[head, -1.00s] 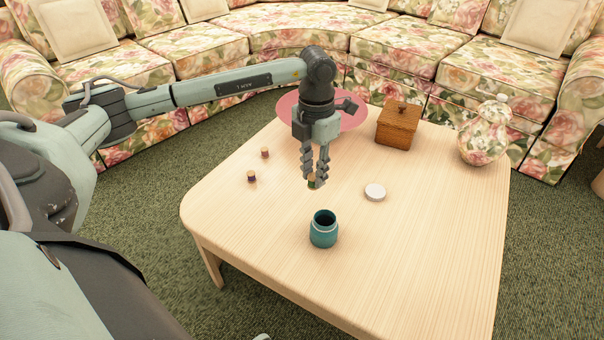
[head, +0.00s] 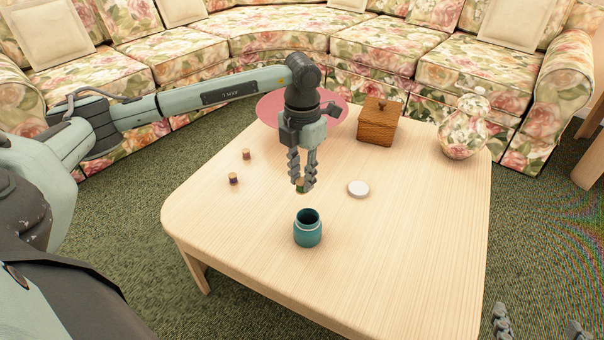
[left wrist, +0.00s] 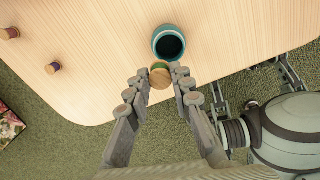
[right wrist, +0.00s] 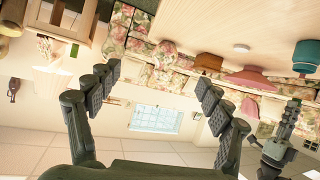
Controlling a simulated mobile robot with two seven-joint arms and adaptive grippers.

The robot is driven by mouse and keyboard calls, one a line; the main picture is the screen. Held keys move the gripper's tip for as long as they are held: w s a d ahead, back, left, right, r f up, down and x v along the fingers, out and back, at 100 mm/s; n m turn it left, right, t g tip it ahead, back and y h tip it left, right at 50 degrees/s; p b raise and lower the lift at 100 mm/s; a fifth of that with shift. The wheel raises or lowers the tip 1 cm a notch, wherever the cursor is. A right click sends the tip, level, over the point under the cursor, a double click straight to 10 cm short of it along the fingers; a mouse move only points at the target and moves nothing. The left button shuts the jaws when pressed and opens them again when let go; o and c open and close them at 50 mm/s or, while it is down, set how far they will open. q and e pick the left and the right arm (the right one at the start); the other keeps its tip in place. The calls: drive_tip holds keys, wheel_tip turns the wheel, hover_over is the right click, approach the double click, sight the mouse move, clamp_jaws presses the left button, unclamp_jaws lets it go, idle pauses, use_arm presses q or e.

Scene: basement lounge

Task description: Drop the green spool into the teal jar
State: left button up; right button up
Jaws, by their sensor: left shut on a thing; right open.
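The teal jar (head: 307,230) stands upright and open on the wooden table, its dark mouth facing up; it also shows in the left wrist view (left wrist: 168,44) and at the right of the right wrist view (right wrist: 306,56). My left gripper (head: 302,187) is shut on the green spool (head: 300,186), holding it just behind the jar in the head view. In the left wrist view the spool (left wrist: 160,76) sits between the fingertips, its tan end showing, beside the jar's rim. My right gripper (head: 540,326) is open and empty, off the table's right front side.
Two other spools, one reddish (head: 245,154) and one purple (head: 233,178), stand left on the table. A white lid (head: 358,189) lies right of my left gripper.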

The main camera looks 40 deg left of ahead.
sight(302, 180)
use_arm(q)
wheel_tip(302, 180, down, 3)
drive_tip(key=shift+f+b, duration=0.1)
drive_tip(key=shift+b, duration=0.9)
drive_tip(key=shift+f, duration=0.1)
use_arm(e)
drive_tip(key=w+a+r+t+y, duration=0.1)
drive_tip(key=a+r+t+y, duration=0.2)
drive_tip(key=r, duration=0.8)
drive_tip(key=shift+a+t+y, duration=0.3)
drive_tip(key=shift+a+t, duration=0.9)
drive_tip(key=shift+a, duration=0.3)
use_arm(q)
drive_tip(key=o, duration=0.8)
use_arm(e)
drive_tip(key=shift+f, duration=0.1)
use_arm(q)
wheel_tip(302, 180, up, 12)
drive_tip(key=shift+r, duration=0.1)
